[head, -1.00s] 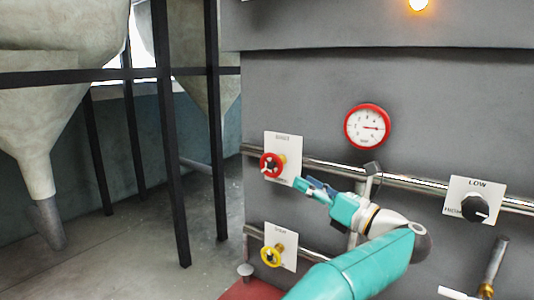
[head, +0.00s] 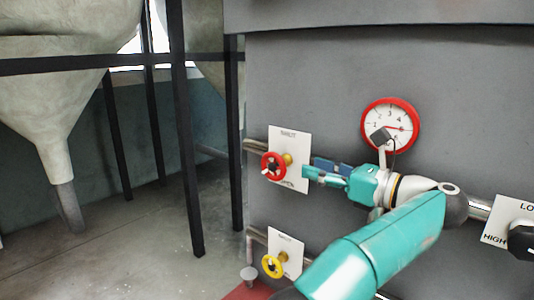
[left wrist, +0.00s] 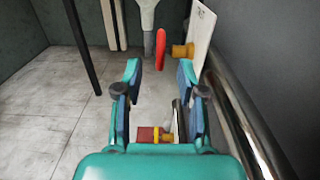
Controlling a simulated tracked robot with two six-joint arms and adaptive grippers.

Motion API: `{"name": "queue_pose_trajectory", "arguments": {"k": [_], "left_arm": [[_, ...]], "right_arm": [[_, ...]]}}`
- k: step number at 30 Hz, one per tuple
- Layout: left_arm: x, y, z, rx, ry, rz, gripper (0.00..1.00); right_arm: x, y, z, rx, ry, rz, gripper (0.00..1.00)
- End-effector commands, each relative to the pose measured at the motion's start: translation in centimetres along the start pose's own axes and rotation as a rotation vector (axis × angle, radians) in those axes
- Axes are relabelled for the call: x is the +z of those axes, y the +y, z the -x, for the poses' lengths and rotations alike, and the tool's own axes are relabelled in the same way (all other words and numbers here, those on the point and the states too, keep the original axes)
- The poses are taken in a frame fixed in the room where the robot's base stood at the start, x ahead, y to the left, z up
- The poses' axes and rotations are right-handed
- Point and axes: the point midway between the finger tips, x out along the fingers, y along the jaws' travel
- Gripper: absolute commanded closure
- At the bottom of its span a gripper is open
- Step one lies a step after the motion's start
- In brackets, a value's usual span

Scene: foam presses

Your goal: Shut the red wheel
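The red wheel (head: 273,166) sits on a brass stem in front of a white label plate on the grey machine wall. It also shows edge-on in the left wrist view (left wrist: 161,48), ahead of my fingers and between their lines. My left gripper (head: 308,170) is to the right of the wheel, at about its height, and a gap is left between them. In the left wrist view its two fingers (left wrist: 159,76) are apart with nothing between them. My right gripper is in neither view.
A yellow wheel (head: 274,264) is lower on the wall. A red-rimmed gauge (head: 390,125) hangs above my arm, and a black knob (head: 522,242) is at the right edge. A chrome pipe (left wrist: 245,125) runs beside my left gripper. Dark posts (head: 187,130) stand left, over open floor.

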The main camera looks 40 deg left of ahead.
Motion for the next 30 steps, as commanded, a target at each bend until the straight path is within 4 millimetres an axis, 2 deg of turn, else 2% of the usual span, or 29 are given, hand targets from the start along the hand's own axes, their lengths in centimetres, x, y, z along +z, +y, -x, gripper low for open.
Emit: {"name": "queue_pose_trajectory", "arguments": {"k": [12,18,24,30], "left_arm": [[0.2,0.0,-9.0,0.003,0.0,-0.003,0.6],[0.2,0.0,-12.3,0.001,0.0,-0.003,0.6],[0.1,-0.1,-14.0,-0.001,-0.001,-0.002,0.6],[-0.1,-0.1,-14.3,-0.003,-0.001,-0.001,0.6]], "right_arm": [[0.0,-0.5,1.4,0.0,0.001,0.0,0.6],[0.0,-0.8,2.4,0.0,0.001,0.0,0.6],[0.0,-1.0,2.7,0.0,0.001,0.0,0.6],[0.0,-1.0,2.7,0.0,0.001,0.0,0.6]]}}
